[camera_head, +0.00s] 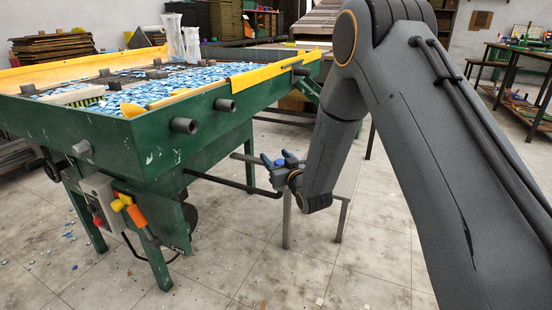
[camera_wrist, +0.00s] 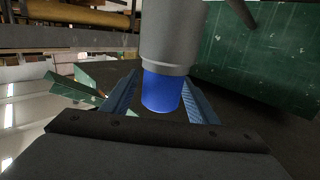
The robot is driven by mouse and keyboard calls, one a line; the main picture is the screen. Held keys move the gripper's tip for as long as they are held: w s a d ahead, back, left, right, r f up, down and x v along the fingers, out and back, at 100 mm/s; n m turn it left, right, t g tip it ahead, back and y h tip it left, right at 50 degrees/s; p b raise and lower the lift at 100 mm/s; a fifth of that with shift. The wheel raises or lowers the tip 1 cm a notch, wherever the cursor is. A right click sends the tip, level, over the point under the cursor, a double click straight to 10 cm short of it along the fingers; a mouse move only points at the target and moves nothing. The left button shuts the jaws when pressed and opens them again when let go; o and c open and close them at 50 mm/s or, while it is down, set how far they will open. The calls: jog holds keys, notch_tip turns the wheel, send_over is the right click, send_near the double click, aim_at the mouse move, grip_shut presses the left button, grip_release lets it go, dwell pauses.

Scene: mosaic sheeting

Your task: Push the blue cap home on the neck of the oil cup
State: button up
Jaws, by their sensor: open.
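In the wrist view a grey cylinder (camera_wrist: 168,35), which looks like the oil cup's body or neck, comes down from the top edge of the picture. A blue cap (camera_wrist: 161,92) is at its lower end in the picture, in line with it. How far the cap sits on the neck cannot be told. My gripper (camera_wrist: 158,78) is open, with one blue-grey ribbed finger on each side of the cap; the fingers look apart from it. In the head view my gripper (camera_head: 281,162) is beside the green machine; cap and cup cannot be made out there.
The green machine (camera_head: 200,132) stands left of my arm, with pipe stubs on its side and a dark bar (camera_head: 232,184) low between its legs. A green panel (camera_wrist: 255,60) is close at right in the wrist view. Open floor (camera_head: 330,270) lies in front.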

aim_at(280, 163)
jog(key=p+v, duration=0.1)
jog(key=v, duration=0.7)
jog(key=shift+s+a+r+g+h, duration=0.25)
jog(key=shift+r+g+h, duration=0.1)
jog(key=shift+g, duration=0.15)
jog(key=s+d+r+g+h, duration=0.25)
jog(key=s+g, duration=0.25)
jog(key=s, duration=0.9)
jog(key=s+d+r+g+h, duration=0.1)
jog(key=s+d+g+h, duration=0.3)
jog(key=s, duration=0.9)
jog(key=s+d+r+g, duration=0.2)
jog(key=s+g, duration=0.4)
jog(key=s, duration=0.8)
jog(key=d+r+m+p, duration=0.5)
jog(key=d+r+p, duration=0.9)
jog(key=p, duration=1)
notch_tip(280, 163, up, 3)
jog(key=shift+s+r+h, duration=0.2)
jog(key=shift+s+h, duration=0.05)
jog(key=shift+h, duration=0.05)
